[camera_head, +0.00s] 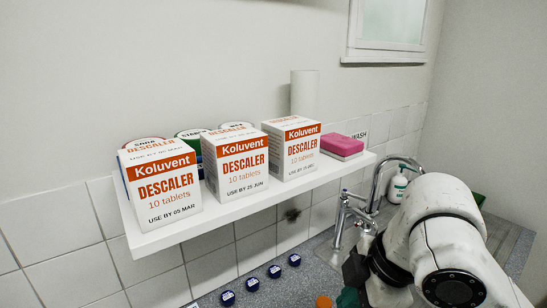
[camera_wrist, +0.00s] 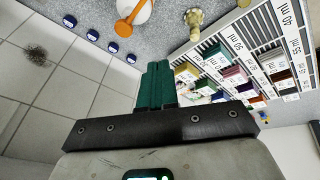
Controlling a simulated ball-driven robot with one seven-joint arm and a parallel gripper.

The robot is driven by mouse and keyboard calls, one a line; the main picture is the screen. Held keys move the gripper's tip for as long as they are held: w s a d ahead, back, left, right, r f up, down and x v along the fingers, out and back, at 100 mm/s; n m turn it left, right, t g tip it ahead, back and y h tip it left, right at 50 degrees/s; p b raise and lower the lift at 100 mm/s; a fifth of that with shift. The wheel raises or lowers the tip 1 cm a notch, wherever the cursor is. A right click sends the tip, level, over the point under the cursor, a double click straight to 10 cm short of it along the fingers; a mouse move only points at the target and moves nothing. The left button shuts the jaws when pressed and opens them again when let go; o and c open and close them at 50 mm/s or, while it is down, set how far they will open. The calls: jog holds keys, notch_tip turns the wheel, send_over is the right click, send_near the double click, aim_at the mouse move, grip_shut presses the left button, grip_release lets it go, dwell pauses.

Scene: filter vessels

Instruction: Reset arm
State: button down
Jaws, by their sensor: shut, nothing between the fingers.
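My gripper (camera_wrist: 157,68) shows in the wrist view as two dark green fingers pressed together, with nothing between them. It hangs in the air in front of the tiled wall and the counter. In the head view my white arm comes in from the lower right, and only a bit of the green gripper (camera_head: 348,298) shows at the bottom edge. The fingertips are cut off there. My gripper is below and to the right of the shelf and touches nothing that I can see.
A white shelf (camera_head: 160,238) holds three Koluvent descaler boxes (camera_head: 239,160), tubs behind them and a pink sponge (camera_head: 342,145). A tap (camera_head: 343,215) stands by my arm. Several blue caps (camera_wrist: 112,48), a white round vessel with an orange handle (camera_wrist: 130,25) and a slotted rack (camera_wrist: 205,50) are on the counter.

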jog(key=w+a+m+t+y, duration=0.2)
jog(key=a+m+y, duration=0.1)
jog(key=a, duration=0.1)
jog(key=s+d+f+m+t+h, duration=0.1)
jog(key=s+d+f+m, duration=0.2)
jog(key=f+m, duration=0.25)
jog(key=s+d+f+m+t, duration=0.1)
jog(key=s+d+f+m, duration=0.15)
jog(key=f+m, duration=0.35)
jog(key=s+d+f+m+g+h, duration=0.1)
jog(key=s+d+f+m+h, duration=0.3)
jog(key=s+d+f, duration=0.85)
jog(key=s+d+f+g+h+b, duration=0.1)
jog(key=s+f+g+b, duration=0.3)
jog(key=s+f, duration=0.6)
jog(key=shift+d+f+h+b, duration=0.25)
jog(key=shift+f+b, duration=0.2)
jog(key=shift+b, duration=0.3)
